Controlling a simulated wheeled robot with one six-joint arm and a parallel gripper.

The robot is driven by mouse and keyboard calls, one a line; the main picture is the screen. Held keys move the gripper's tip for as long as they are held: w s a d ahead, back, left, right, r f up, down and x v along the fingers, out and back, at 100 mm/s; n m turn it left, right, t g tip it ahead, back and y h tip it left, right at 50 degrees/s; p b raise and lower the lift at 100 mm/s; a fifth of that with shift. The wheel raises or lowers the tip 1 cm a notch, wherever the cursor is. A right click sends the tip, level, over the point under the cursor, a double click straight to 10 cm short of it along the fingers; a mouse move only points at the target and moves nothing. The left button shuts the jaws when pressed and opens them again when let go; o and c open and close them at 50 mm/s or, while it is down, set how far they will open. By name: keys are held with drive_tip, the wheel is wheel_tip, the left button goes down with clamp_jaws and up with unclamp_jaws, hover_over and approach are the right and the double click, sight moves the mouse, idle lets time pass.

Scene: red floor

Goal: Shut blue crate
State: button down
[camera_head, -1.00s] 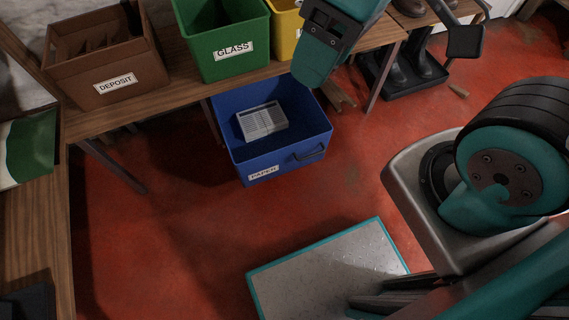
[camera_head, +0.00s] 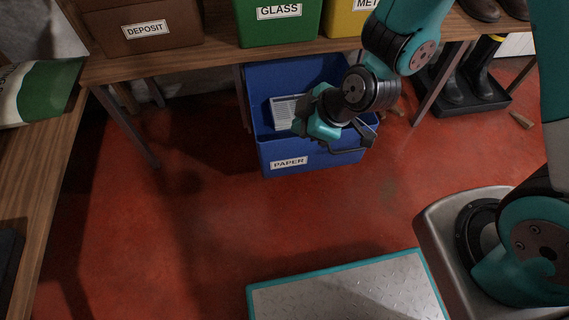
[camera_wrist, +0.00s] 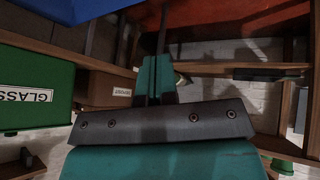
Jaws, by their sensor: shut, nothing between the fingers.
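The blue crate (camera_head: 312,158), labelled PAPER, stands out in front of the bench, its rear under the bench edge and its top open. A white printed stack (camera_head: 284,110) lies inside. A dark handle (camera_head: 338,150) shows on the front wall, partly covered by my arm. My gripper (camera_head: 317,123) is shut and empty, over the front right part of the crate. Whether it touches the crate cannot be told. In the wrist view my closed fingers (camera_wrist: 155,78) show, with part of the blue crate (camera_wrist: 60,8) at the top left.
On the bench (camera_head: 215,60) stand a brown DEPOSIT box (camera_head: 150,15), a green GLASS box (camera_head: 278,28) and a yellow box (camera_head: 345,20). Table legs flank the crate. Black boots (camera_head: 480,75) stand on a tray to the right. Red floor before the crate is clear.

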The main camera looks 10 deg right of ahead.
wheel_tip(320, 180, down, 10)
drive_tip(key=d+n+t+b, duration=0.1)
drive_tip(key=d+n+b, duration=0.1)
drive_tip(key=b, duration=1.7)
approach(276, 146)
drive_tip(key=shift+h, duration=0.3)
drive_tip(key=shift+a+x, duration=0.2)
drive_tip(key=shift+x, duration=2.6)
drive_tip(key=shift+r, duration=0.1)
